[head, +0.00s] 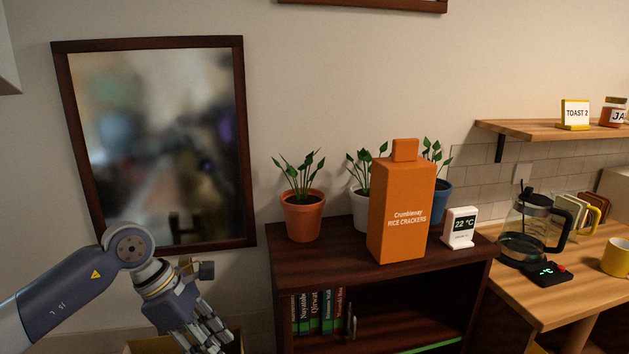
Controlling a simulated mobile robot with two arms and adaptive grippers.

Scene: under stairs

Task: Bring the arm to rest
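My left arm comes in from the lower left, bent at a round joint. Its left gripper (209,333) points down at the bottom of the picture, left of the dark bookcase (290,265) and apart from it. Its fingers are partly cut off by the bottom edge, and I see nothing clearly held between them. How far they are spread is hard to tell. My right arm and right gripper are not in the picture.
On the bookcase stand an orange rice crackers box (401,215), potted plants (303,217) and a white thermometer display (460,228). A mirror (160,140) hangs behind my arm. A wooden counter (560,295) with a glass carafe (524,232) is at right.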

